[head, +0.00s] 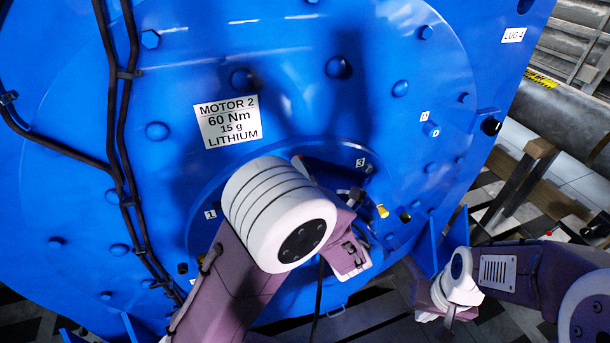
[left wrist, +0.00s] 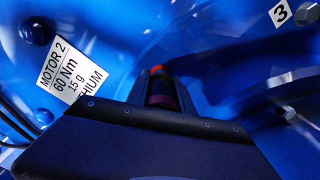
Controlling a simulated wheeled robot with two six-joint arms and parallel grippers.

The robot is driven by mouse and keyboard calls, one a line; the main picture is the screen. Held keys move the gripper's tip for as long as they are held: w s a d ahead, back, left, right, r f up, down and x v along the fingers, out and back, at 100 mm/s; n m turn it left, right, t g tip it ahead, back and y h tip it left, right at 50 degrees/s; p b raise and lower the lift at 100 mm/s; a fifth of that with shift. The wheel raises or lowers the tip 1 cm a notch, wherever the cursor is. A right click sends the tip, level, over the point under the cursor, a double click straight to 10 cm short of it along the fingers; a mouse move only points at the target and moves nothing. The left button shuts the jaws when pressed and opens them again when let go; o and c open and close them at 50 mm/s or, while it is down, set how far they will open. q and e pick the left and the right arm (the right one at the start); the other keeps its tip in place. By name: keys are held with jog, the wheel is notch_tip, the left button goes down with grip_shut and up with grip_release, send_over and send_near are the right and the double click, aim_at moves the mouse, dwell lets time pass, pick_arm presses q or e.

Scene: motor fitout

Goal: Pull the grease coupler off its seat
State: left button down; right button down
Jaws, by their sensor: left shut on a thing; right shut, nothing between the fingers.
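My left gripper (left wrist: 160,106) is shut on a small rounded piece (left wrist: 158,88) with a red-orange end and a dark body, seen in the left wrist view; I take it to be the grease coupler. Its seat is hidden, so I cannot tell whether they touch. In the head view my left arm's white wrist joint covers the fingertips and the held piece, in front of the blue motor face (head: 290,75). My right gripper (head: 447,314) is low at the right, away from the motor face, shut and empty.
A label (head: 229,121) reads MOTOR 2, 60 Nm, 15 g, LITHIUM. Tags 1 (head: 210,214) and 3 (head: 360,162) mark the inner ring. A brass-coloured fitting (head: 382,211) sits right of my left arm. Black cables (head: 122,120) run down the left. A wooden-topped stand (head: 520,180) is at right.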

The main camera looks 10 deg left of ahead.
pick_arm(q)
jog(key=shift+d, duration=0.1)
dwell(0.8)
jog(key=shift+p+v, duration=0.85)
jog(key=shift+v, duration=2.1)
jog(key=p+v, duration=0.7)
jog(key=v, duration=1.5)
jog(key=b+x, duration=0.3)
jog(key=x, duration=0.6)
jog(key=shift+w, duration=0.25)
